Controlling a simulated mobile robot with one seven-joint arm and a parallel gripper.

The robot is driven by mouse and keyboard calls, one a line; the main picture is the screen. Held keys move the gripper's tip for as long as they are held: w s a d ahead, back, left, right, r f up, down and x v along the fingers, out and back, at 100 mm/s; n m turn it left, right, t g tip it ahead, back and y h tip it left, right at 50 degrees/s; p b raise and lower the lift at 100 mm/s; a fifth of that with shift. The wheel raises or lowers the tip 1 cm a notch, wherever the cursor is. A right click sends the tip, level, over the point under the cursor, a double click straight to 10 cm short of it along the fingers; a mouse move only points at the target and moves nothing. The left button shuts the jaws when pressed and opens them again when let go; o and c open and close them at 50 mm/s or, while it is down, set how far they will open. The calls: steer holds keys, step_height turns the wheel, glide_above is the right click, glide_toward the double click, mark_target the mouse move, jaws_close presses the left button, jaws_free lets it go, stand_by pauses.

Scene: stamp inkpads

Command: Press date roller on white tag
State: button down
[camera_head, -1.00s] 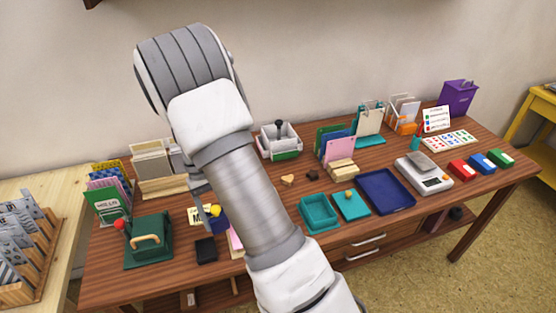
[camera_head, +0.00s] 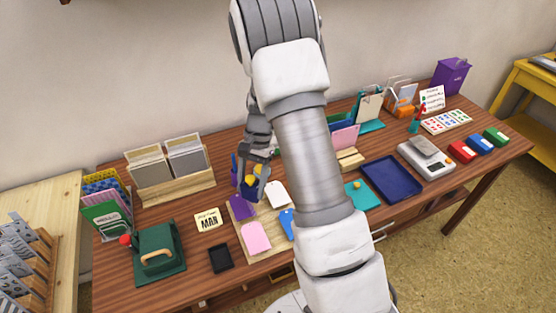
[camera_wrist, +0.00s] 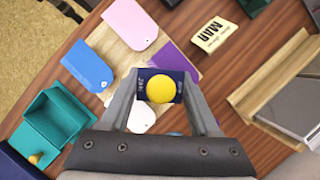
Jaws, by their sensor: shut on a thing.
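My gripper (camera_head: 255,182) is shut on the date roller (camera_wrist: 161,90), a dark blue block with a round yellow knob. In the wrist view the roller sits between the fingertips (camera_wrist: 160,98). The white tag (camera_head: 276,194) lies on a light wooden board (camera_head: 243,228), just right of the gripper in the head view. In the wrist view the white tag (camera_wrist: 141,117) is partly hidden behind the roller and a finger. The roller appears above the board's back edge, near the purple tag (camera_head: 241,207) and the white tag; its exact height cannot be told.
Pink (camera_head: 255,237) and blue (camera_head: 287,222) tags share the board. A black pad (camera_head: 220,257), a MAN card (camera_head: 208,220) and a green press (camera_head: 158,252) lie left. A wooden file holder (camera_head: 175,188) stands behind. A teal box (camera_wrist: 52,120) is close by.

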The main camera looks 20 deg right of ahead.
steer(key=d+r+m+t+p, duration=0.3)
steer(key=d+m+t, duration=0.4)
steer(key=m, duration=1)
steer(key=shift+g, duration=0.5)
steer(key=f+b, duration=0.3)
steer(key=d+f+b, duration=0.1)
steer(key=f+b, duration=0.1)
steer(key=shift+w+f, duration=0.2)
steer(key=shift+w, duration=0.15)
steer(key=shift+f+b, duration=0.4)
steer(key=shift+f, duration=0.25)
stand_by(0.4)
steer(key=shift+r, duration=0.1)
step_height(320, 180, up, 7)
steer(key=p, duration=0.6)
stand_by(0.7)
